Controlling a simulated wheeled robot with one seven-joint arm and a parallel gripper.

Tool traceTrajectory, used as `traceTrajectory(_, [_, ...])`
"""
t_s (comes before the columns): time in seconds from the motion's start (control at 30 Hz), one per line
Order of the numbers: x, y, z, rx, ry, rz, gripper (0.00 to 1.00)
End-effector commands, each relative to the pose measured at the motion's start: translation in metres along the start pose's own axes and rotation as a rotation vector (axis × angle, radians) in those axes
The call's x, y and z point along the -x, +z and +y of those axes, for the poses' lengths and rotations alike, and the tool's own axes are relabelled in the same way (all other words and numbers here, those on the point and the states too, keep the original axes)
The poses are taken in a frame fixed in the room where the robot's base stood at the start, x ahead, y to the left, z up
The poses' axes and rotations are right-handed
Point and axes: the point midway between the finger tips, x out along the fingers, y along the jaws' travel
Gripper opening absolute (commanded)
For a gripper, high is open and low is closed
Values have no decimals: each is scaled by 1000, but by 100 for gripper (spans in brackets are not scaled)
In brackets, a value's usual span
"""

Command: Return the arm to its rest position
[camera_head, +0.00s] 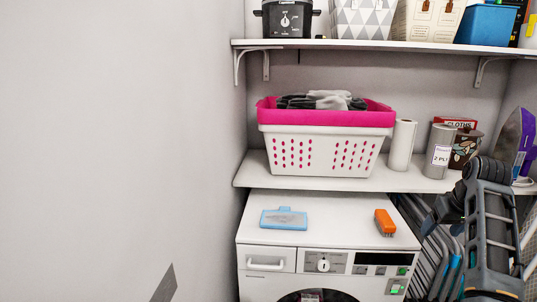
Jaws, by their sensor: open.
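My arm rises at the right edge of the head view, in front of the lower shelf's right end and the folded racks. My gripper (437,213) is at the arm's left side, just right of the dryer top. It is open, and I see nothing held in it. The fingers are small and dark here, and part of the gripper is hidden by my arm link.
A white dryer (330,236) carries a light-blue tool (284,218) and an orange brush (385,222). The lower shelf (300,178) holds a pink-and-white basket (325,150), paper roll (401,146), grey canister (439,150) and purple iron (511,140). Left is bare wall.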

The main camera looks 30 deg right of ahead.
Motion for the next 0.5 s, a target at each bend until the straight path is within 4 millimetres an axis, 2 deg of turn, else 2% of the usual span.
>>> traceTrajectory(0.3, [-20,18,-15,18,17,25,74])
traceTrajectory(0.5, [-39,39,-31,39,34,54,74])
